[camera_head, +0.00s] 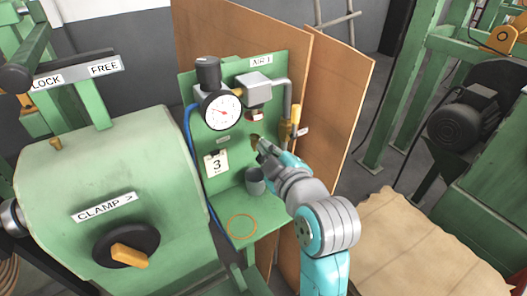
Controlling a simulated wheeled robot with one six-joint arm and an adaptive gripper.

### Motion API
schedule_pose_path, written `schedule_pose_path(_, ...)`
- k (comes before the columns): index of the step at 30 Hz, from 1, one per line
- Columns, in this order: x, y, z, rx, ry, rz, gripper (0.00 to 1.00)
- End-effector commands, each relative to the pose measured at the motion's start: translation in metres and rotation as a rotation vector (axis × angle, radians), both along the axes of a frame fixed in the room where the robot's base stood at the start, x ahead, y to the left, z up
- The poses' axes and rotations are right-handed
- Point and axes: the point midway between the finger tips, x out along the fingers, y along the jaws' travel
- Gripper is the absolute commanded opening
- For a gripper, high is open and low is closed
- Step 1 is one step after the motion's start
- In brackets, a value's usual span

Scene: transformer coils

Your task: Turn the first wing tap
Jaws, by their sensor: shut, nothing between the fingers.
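My gripper (263,147) reaches up from the lower right to the green panel (228,150). Its fingers are together, with nothing between them. Its tip is beside a small brass-coloured fitting (255,140), perhaps a wing tap. I cannot tell whether they touch, and the gripper partly hides the area. A small red-and-white part (256,115) sits under the grey box (254,87). I cannot tell for certain which part is the first wing tap.
A pressure gauge (222,110) and a card marked 3 (216,164) are on the panel. A dark cup (255,182) stands on the shelf below, beside my arm. A green machine (110,180) is at left; wooden boards (335,110) stand behind at right.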

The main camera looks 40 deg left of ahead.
Motion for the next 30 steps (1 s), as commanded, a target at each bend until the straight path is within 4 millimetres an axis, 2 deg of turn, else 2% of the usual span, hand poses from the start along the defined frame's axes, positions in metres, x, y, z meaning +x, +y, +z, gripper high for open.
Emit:
schedule_pose_path(21,0.019,-0.008,-0.001,0.245,0.592,-0.002,0.00)
schedule_pose_path(25,0.021,-0.009,-0.002,0.276,0.663,0.000,0.00)
schedule_pose_path(30,0.022,-0.009,-0.003,0.272,0.657,-0.001,0.00)
